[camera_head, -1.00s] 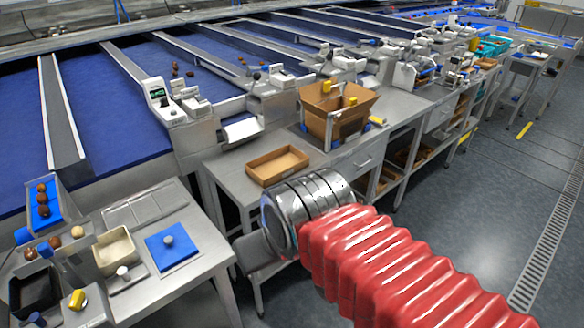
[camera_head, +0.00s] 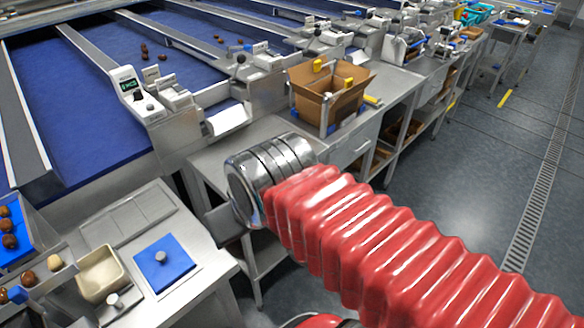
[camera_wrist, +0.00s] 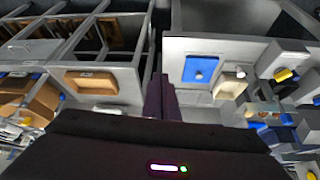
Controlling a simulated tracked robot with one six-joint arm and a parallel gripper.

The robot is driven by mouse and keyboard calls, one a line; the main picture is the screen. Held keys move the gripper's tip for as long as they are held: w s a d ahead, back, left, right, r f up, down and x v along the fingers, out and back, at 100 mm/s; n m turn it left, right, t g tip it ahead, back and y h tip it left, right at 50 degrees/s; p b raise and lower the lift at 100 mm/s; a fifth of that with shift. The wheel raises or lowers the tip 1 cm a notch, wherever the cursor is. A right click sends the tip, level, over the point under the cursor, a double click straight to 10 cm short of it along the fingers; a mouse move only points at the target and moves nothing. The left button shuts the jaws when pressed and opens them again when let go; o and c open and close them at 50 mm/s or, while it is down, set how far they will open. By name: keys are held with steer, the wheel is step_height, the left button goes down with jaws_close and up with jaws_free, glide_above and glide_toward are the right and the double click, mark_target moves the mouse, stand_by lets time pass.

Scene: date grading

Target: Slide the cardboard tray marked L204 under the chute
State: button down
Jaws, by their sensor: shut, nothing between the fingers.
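The tan cardboard tray (camera_wrist: 92,84) lies on the grey bench at the left of the wrist view. It has a small pale label on its wall, too small to read surely. In the head view my arm hides it. My gripper (camera_wrist: 160,97) shows as dark fingers in the middle of the wrist view. It is shut and empty, apart from the tray, over the gap between two benches. A white curved piece (camera_head: 228,120) at the sorting line's edge may be the chute, but I cannot tell surely.
The left bench holds a blue pad with a knob (camera_head: 166,266), a cream bin (camera_head: 103,277) and dates. Open floor (camera_head: 440,190) lies at the right.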

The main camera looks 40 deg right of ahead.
steer(key=w+d+f+m+g+y, duration=0.25)
steer(key=w+f+m+y, duration=0.45)
steer(key=f+m+y, duration=0.6)
steer(key=d+f+m+t+h, duration=0.2)
steer(key=d+m+t+h, duration=0.1)
steer(key=d+m+t, duration=0.2)
steer(key=w+d+f+m+t+h, duration=0.1)
steer(key=d+f+m+t+h, duration=0.1)
steer(key=d+m, duration=0.7)
steer(key=w+d+f+m+t+h, duration=0.1)
steer(key=d+f+m+t+h, duration=0.2)
steer(key=d, duration=1.1)
steer(key=m+t+h, duration=0.2)
steer(key=m+t, duration=0.2)
steer(key=shift+d+t, duration=0.3)
steer(key=shift+t, duration=0.05)
steer(key=shift+w, duration=0.1)
